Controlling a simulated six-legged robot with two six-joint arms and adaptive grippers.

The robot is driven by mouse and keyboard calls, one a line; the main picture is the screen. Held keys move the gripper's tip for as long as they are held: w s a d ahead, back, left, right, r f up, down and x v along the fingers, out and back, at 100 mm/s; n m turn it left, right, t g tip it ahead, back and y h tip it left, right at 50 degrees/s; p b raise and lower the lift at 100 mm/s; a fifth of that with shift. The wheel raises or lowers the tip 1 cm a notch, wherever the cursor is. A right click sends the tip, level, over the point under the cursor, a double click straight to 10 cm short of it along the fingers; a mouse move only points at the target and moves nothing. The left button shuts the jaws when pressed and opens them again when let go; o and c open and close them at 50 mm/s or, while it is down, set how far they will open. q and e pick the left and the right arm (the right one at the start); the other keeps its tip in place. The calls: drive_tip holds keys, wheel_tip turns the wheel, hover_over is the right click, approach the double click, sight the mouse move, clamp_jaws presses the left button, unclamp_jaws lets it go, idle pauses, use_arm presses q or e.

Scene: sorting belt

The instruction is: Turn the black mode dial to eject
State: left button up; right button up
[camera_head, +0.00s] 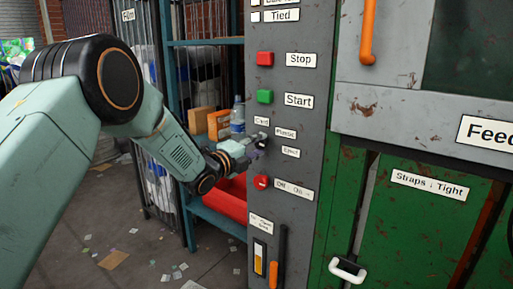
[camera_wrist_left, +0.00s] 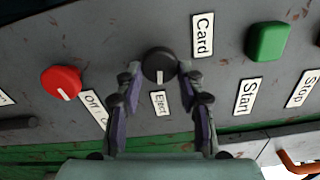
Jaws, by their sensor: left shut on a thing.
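The black mode dial (camera_wrist_left: 159,62) is on the grey control panel (camera_head: 293,220). In the left wrist view its white mark points down, toward the Eject label (camera_wrist_left: 160,103). My left gripper (camera_wrist_left: 160,72) is shut on the dial, one finger on each side of it. My right gripper is out of view.
The green Start button (camera_head: 264,96) and red Stop button (camera_head: 265,59) are above the dial. A red switch (camera_head: 261,182) is below it. An orange-handled lever (camera_head: 274,272) is lower on the panel. A blue shelf (camera_head: 207,42) stands behind, left of the panel.

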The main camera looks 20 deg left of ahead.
use_arm(q)
drive_tip(key=shift+w+a+r, duration=0.15)
drive_tip(key=shift+r, duration=0.2)
drive_tip(key=o, duration=1.2)
drive_tip(key=shift+w+f, duration=0.1)
drive_tip(key=shift+f, duration=0.15)
drive_tip(key=shift+c, duration=0.2)
drive_tip(key=shift+s, duration=0.2)
drive_tip(key=v, duration=1.2)
